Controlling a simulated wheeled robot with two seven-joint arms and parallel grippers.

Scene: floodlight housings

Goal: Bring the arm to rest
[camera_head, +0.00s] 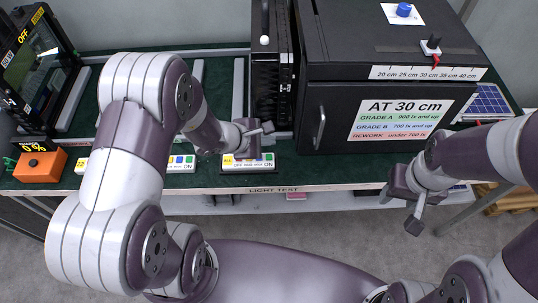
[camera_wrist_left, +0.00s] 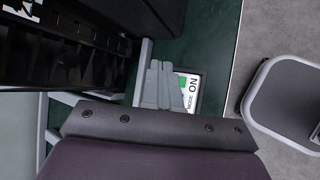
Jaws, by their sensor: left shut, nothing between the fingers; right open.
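My left gripper (camera_head: 262,130) is over the bench's front part, just above a white switch panel (camera_head: 248,161) marked ON. In the left wrist view its fingers (camera_wrist_left: 158,85) are together with nothing between them, and they partly cover the panel (camera_wrist_left: 188,92). I cannot tell whether they touch it. My left arm reaches in from the left, bent at the elbow. My right gripper (camera_head: 401,210) is open and empty, in front of the bench edge at the right, pointing down.
A black box (camera_head: 330,110) with a handle and an "AT 30 cm" sign stands behind. A black finned housing (camera_head: 268,75) is beside it. An orange box (camera_head: 40,165) and a display frame (camera_head: 40,70) are at the left. A solar panel (camera_head: 487,101) lies at the right. The floor (camera_head: 310,235) in front is clear.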

